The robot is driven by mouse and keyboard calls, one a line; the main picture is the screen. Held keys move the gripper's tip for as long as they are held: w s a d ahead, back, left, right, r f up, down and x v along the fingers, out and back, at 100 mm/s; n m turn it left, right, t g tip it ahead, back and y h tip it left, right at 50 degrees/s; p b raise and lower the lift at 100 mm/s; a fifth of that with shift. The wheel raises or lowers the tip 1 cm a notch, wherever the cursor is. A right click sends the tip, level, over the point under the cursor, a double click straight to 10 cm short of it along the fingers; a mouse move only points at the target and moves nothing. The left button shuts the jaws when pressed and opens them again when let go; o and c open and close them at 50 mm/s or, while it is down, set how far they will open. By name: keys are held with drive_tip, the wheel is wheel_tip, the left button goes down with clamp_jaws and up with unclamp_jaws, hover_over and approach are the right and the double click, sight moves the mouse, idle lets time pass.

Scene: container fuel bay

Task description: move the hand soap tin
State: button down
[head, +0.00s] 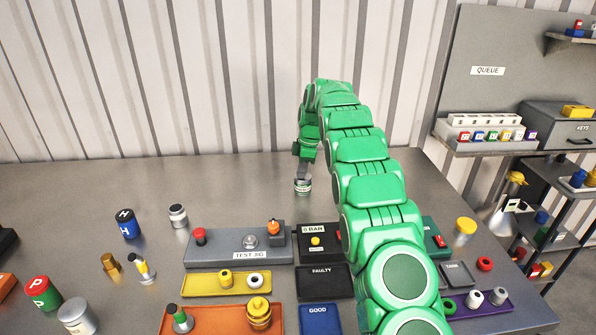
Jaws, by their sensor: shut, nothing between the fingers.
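A small tin (303,187) with a pale and dark-green side stands upright at the back of the steel bench, near the wall. Its label is too small to read, so I cannot confirm that it is the hand soap tin. My gripper (303,174) points down directly over this tin, with its fingertips at or just above the tin's top. The fingers are shut with nothing between them. Whether they touch the lid I cannot tell.
A grey test jig (237,243) and a 0 BAR block (318,236) stand in front of the tin. A blue H can (126,223) and a grey-lidded jar (178,215) stand left. A yellow-lidded jar (465,227) stands right. The back left bench is clear.

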sight(307, 178)
drive_tip(key=shift+s+d+f+g, duration=0.15)
drive_tip(key=shift+d+f, duration=0.15)
drive_tip(key=shift+f, duration=0.2)
drive_tip(key=shift+s+d+f+g, duration=0.15)
drive_tip(key=shift+d+f, duration=0.1)
drive_tip(key=shift+f, duration=0.2)
drive_tip(key=shift+w+a+r, duration=0.1)
drive_tip(key=shift+w+r, duration=0.05)
drive_tip(key=shift+r, duration=0.55)
drive_tip(key=shift+w+a+r, duration=0.1)
drive_tip(key=shift+r, duration=0.6)
wheel_tip(307, 178, up, 7)
drive_tip(key=d, duration=0.1)
